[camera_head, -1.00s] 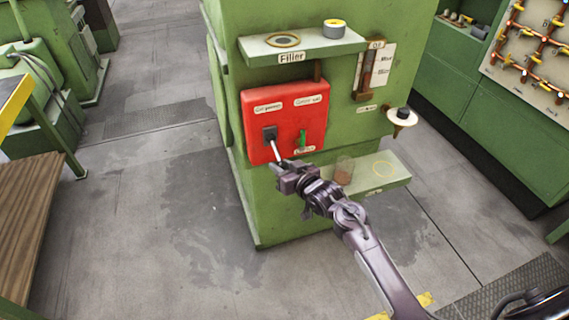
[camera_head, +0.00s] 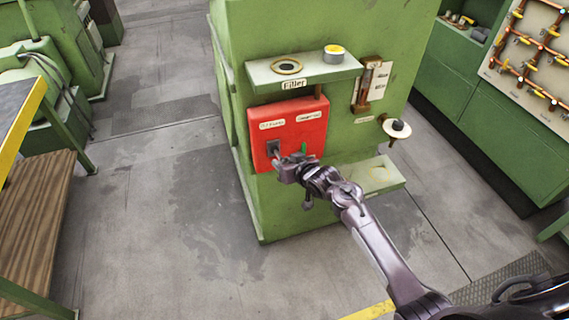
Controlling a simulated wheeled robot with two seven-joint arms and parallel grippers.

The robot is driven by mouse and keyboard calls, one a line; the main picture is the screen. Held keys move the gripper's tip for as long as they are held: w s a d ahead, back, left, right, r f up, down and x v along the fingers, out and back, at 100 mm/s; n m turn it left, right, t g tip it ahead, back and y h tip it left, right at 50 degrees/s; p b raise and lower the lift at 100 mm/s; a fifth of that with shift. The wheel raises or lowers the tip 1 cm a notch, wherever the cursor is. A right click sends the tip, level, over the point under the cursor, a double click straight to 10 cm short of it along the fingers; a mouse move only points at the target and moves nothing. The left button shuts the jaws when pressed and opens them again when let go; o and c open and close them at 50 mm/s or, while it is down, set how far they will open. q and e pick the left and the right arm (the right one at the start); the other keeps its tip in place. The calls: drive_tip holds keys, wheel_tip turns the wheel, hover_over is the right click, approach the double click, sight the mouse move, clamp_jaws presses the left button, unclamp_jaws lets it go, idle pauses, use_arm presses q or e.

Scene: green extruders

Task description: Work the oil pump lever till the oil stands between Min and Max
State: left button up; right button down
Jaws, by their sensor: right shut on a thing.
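The oil pump lever (camera_head: 275,154) sticks out of a dark slot in the red panel (camera_head: 303,109) on the green machine. My right gripper (camera_head: 281,167) is at the lever's outer end, shut on it, and hides most of it. A green switch (camera_head: 304,148) sits just right of the lever, partly behind my gripper. The oil gauge (camera_head: 367,85) is a brownish vertical tube right of the shelf, beside a white scale plate (camera_head: 382,80). The oil level and the scale marks are too small to read. My left gripper is not in view.
A round dark knob on a pale disc (camera_head: 397,128) juts out at the right. A lower shelf (camera_head: 383,174) lies behind my right arm.

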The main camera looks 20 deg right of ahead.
drive_tip(key=shift+w+r, duration=0.2)
drive_tip(key=shift+r, duration=0.2)
drive_tip(key=c, duration=1.4)
unclamp_jaws()
drive_tip(key=shift+o, duration=1.3)
drive_tip(key=shift+f, duration=0.1)
drive_tip(key=shift+s+f, duration=0.1)
drive_tip(key=shift+s, duration=0.1)
drive_tip(key=shift+s+d, duration=0.1)
drive_tip(key=shift+s, duration=0.25)
drive_tip(key=b+v, duration=0.1)
drive_tip(key=v, duration=0.6)
drive_tip(key=shift+w, duration=0.1)
